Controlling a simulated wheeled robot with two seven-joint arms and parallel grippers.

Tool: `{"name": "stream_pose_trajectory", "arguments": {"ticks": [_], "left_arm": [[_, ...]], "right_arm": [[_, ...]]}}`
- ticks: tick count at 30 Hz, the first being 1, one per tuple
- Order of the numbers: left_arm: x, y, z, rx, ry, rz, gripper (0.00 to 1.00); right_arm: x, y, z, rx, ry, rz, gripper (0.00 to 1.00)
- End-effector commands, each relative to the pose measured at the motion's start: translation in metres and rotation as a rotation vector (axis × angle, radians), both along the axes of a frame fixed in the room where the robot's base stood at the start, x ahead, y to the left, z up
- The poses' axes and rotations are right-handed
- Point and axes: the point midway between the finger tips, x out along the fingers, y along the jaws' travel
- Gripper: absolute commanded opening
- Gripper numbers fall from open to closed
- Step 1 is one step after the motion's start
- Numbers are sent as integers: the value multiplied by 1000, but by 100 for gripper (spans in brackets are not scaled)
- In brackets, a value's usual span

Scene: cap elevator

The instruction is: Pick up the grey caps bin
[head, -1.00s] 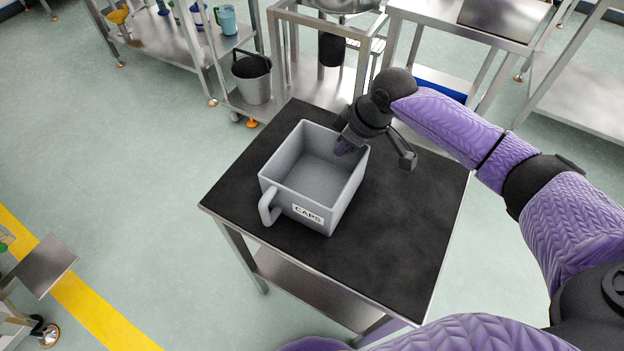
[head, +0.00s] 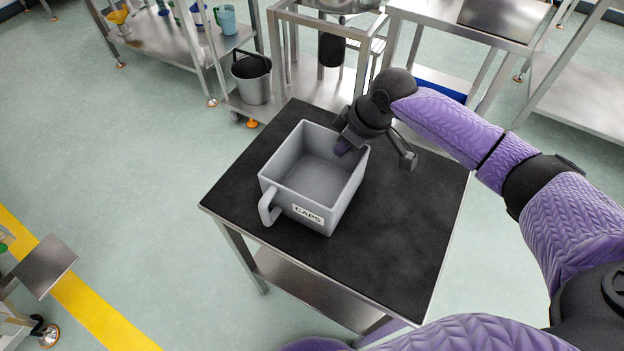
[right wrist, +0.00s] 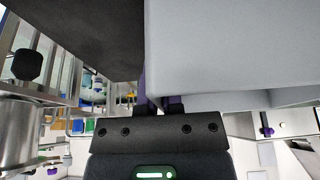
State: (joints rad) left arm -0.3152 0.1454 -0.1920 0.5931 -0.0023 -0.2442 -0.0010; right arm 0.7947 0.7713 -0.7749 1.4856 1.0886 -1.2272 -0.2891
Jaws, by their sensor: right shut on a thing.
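The grey caps bin (head: 318,182) is an open box with a handle at its front left and a white CAPS label. It sits upright on the dark top of a small table (head: 400,235) and looks empty. My left gripper is not in view.
A metal bucket (head: 252,80) stands on a low shelf behind the table. Steel benches (head: 460,35) line the back. The tabletop is bare in front and to the right of the bin. Open floor (head: 130,180) lies to the left.

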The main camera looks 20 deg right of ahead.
Motion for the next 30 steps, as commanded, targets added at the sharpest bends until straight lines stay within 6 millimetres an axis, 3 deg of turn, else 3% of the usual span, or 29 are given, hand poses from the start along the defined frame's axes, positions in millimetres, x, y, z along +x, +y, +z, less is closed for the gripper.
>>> {"name": "stream_pose_trajectory", "arguments": {"ticks": [11, 14, 21, 25, 30], "left_arm": [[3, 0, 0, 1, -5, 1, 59], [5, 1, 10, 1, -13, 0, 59], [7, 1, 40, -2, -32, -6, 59], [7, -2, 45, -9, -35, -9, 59], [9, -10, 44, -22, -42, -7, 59]], "right_arm": [[0, 0, 2, 1, -1, 0, 0], [1, 0, 20, 1, -4, 0, 0], [1, 0, 84, 2, -7, 0, 0], [1, 0, 100, 1, -3, 0, 0], [0, 0, 101, 1, 0, -1, 0]]}}
